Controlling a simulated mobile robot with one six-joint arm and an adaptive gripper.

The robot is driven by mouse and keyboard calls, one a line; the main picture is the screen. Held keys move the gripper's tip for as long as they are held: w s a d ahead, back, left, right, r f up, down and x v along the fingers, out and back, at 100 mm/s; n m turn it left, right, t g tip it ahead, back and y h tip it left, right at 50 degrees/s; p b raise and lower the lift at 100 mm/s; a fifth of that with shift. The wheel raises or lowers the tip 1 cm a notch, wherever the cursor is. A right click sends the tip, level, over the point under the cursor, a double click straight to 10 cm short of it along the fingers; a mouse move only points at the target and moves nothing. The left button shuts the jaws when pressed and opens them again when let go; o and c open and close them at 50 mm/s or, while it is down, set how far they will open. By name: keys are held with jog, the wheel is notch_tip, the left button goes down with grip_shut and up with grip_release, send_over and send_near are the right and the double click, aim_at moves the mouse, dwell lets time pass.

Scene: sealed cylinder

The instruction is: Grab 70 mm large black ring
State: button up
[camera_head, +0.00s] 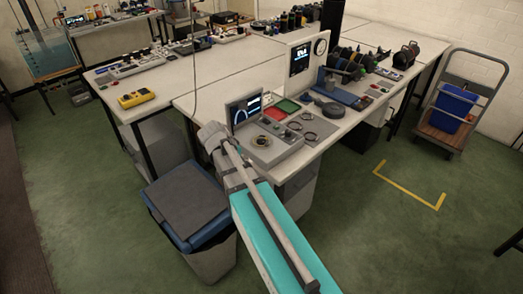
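Several small dark rings lie flat near the front corner of the workbench: one ring (294,126), another ring (311,136) in front of it, and a third (306,116) behind. Their sizes cannot be read, so I cannot tell which is the 70 mm one. A larger black round object (332,109) lies to their right; its exact shape is unclear. No gripper fingers can be made out.
A grey device with a round dark opening (262,141) and a small screen (244,109) stand left of the rings. Red (275,114) and green (288,106) trays lie behind. A lidded bin (187,197) stands before the bench.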

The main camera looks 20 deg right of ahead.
jog(key=w+d+f+m+t+h+b, duration=0.1)
jog(key=w+d+m+h+b, duration=0.2)
jog(key=w, duration=0.9)
jog(key=shift+w+d+f+m+h+b, duration=0.25)
jog(key=shift+m+h+b, duration=1.35)
jog(key=shift+m+b, duration=0.8)
jog(key=shift+s+f, duration=0.1)
jog(key=b, duration=0.4)
send_near(265, 143)
jog(key=x, duration=0.3)
jog(key=shift+s+d+f, duration=0.1)
jog(key=shift+d+f, duration=0.1)
jog(key=shift+f, duration=0.1)
jog(key=shift+d+f, duration=0.15)
jog(key=shift+d, duration=0.35)
jog(key=shift+b+x, duration=1)
jog(key=shift+x, duration=1.65)
jog(key=shift+c, duration=0.2)
